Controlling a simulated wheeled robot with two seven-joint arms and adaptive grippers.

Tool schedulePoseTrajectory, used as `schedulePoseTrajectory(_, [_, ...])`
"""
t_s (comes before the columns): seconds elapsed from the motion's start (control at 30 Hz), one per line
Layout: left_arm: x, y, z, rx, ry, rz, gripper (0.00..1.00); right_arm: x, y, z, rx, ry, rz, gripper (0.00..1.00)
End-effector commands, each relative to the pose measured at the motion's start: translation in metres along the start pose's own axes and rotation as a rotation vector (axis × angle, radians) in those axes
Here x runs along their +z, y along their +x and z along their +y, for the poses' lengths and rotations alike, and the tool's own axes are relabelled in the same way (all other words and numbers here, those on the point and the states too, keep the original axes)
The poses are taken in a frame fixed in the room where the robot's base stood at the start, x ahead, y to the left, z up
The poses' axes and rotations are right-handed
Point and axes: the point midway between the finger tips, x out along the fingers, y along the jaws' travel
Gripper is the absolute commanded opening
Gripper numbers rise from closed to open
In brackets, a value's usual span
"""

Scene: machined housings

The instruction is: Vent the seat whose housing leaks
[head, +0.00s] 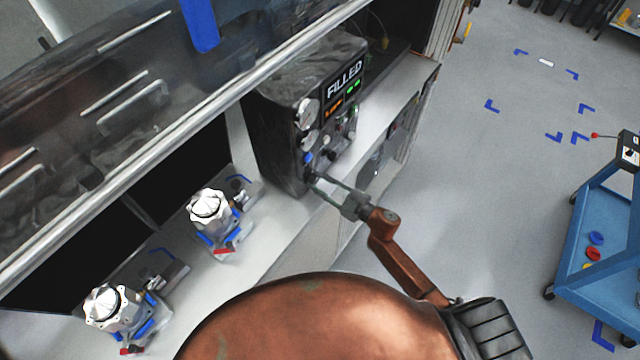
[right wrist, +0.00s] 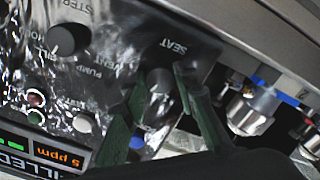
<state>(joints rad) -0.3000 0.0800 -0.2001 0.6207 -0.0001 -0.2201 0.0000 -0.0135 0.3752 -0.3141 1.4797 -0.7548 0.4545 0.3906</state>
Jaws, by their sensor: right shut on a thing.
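A dark control box (head: 285,105) stands on the bench; its screen (head: 345,84) reads FILLED, with orange and green text below. In the right wrist view the orange text reads 5 ppm. My right gripper (head: 318,184) reaches the lower end of the panel. Its green fingers (right wrist: 162,88) are shut on a grey knob (right wrist: 158,82) by the label SEAT; the knob's pointing is unclear. Two silvery housings, one nearer the box (head: 209,208) and one farther left (head: 108,306), sit upright on seats with blue and red parts. My left gripper is out of view.
Above the housings runs a glossy hood with a metal rail (head: 190,128). Other panel controls include a black knob (right wrist: 68,39) and a white button (right wrist: 82,122).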

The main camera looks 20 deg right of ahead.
Motion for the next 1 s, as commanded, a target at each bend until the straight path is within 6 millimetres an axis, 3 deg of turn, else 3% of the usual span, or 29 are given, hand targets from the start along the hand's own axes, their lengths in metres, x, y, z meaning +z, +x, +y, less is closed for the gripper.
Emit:
schedulePoseTrajectory(0.6, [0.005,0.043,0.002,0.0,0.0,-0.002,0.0,0.002,0.0,0.001,0.003,-0.566,0.001,0.02])
schedulePoseTrajectory(1.0, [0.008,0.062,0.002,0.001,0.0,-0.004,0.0,0.0,0.0,0.002,0.002,-0.827,0.0,0.02])
